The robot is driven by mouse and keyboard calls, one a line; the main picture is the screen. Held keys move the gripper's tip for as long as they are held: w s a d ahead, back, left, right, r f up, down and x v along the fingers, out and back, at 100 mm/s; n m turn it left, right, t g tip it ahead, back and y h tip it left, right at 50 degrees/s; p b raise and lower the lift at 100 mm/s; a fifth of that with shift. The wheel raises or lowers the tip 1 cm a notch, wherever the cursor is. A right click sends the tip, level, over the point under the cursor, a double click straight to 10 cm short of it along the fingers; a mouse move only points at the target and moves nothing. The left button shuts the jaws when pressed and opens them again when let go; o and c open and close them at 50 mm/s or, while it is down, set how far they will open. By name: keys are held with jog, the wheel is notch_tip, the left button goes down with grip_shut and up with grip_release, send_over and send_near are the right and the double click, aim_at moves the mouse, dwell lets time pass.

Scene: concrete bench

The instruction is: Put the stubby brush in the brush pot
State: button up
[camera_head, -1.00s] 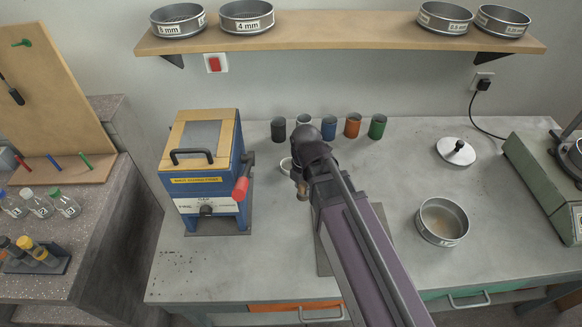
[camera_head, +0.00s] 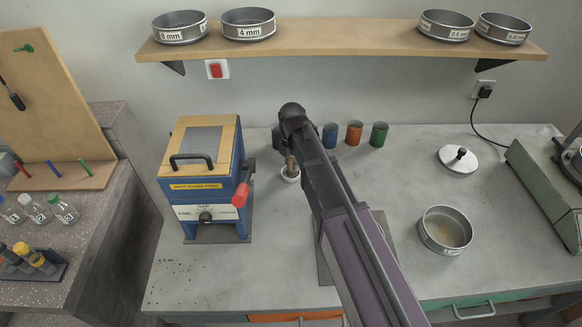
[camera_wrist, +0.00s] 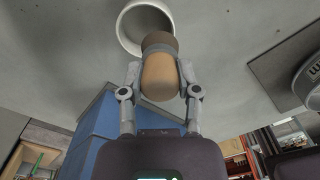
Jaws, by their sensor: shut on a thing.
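The stubby brush (camera_wrist: 160,76), a short thick tan body with a darker brown far end, is held between the two fingers of my gripper (camera_wrist: 161,82). In the head view the brush (camera_head: 290,164) appears over the small white brush pot (camera_head: 291,178), beside the blue machine. In the wrist view the brush's far end overlaps the mouth of the pot (camera_wrist: 122,32). I cannot tell whether that end is inside the pot or above it. The bristles are not clearly seen. In the head view my arm mostly hides the gripper fingers.
The blue machine (camera_head: 208,213) with a red-handled lever (camera_head: 241,194) stands close left of the pot. Blue (camera_head: 330,135), orange (camera_head: 354,133) and green (camera_head: 379,134) cups stand behind. A sieve pan (camera_head: 445,230) and white lid (camera_head: 460,158) are at right.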

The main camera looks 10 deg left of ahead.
aim_at(290, 166)
jog(key=shift+w+a, duration=0.1)
jog(key=shift+w, duration=0.15)
jog(key=shift+w+a, duration=0.2)
jog(key=shift+w, duration=0.15)
jog(key=shift+w+a+f+b, duration=0.1)
jog(key=shift+w+f+b, duration=0.15)
jog(key=shift+f+b, duration=1.6)
jog(key=shift+f, duration=0.2)
jog(key=o, duration=1)
jog(key=shift+r, duration=0.1)
jog(key=shift+r, duration=0.15)
notch_tip(290, 166, up, 12)
jog(key=p, duration=1.2)
